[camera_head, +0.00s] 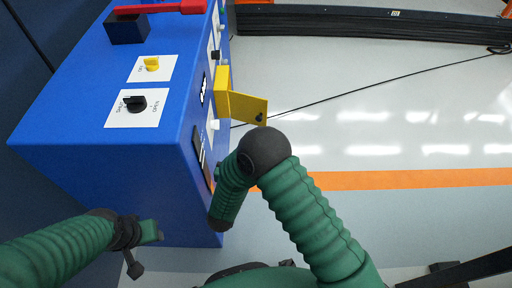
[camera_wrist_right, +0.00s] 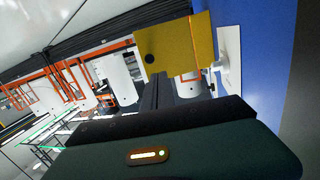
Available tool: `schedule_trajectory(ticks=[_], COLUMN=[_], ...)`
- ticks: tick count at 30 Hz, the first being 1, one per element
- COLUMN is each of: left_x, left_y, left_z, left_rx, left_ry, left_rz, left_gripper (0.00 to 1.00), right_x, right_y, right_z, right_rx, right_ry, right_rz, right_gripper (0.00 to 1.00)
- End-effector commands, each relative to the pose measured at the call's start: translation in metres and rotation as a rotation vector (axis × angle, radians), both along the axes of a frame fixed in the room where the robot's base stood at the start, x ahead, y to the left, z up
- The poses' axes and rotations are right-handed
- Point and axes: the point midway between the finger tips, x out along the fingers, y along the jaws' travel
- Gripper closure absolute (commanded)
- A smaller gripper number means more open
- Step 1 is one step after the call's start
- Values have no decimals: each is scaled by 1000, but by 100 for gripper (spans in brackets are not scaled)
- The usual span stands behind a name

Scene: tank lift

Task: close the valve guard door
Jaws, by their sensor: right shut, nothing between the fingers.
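The valve guard door (camera_head: 247,107) is a yellow plate with a dark knob, standing out from the yellow guard on the right side face of the blue cabinet (camera_head: 60,130). It looks open. In the right wrist view the yellow door (camera_wrist_right: 178,42) is close ahead, with the blue cabinet face at its right. My right gripper (camera_wrist_right: 158,95) is a dark shut pair of fingers just below the door there, empty; contact cannot be told. In the head view my right arm hides it. My left gripper (camera_head: 144,250) is at lower left, in front of the cabinet and away from the door; its jaw state is unclear.
The cabinet top carries a black switch (camera_head: 135,104), a yellow switch (camera_head: 151,64) and a red handle (camera_head: 160,8). A white plate (camera_wrist_right: 230,58) is on the cabinet face beside the door. Open floor lies right, with a thin cable and an orange stripe (camera_head: 420,179).

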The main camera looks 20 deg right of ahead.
Motion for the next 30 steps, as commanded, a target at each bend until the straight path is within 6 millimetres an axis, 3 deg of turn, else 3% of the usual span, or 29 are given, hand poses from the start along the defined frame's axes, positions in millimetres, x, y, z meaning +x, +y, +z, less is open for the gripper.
schedule_trajectory(ticks=[1,5,8,24,30], left_x=[0,0,1,0,0], left_y=[0,0,0,0,0], left_z=[-24,-29,-30,-86,-96], left_rx=[0,0,0,0,0], left_ry=[-1,-2,-3,-2,-2], left_rz=[0,0,0,0,0], left_gripper=[56,56,56,56,56], right_x=[-8,-19,-14,78,96], right_y=[0,-2,-7,-67,-77], right_z=[-27,-29,-26,-29,-25], right_rx=[-31,-84,-89,-85,-86], right_ry=[-21,-58,-63,-64,-61], right_rz=[-33,-84,-91,-90,-88], right_gripper=[100,100,100,100,100])
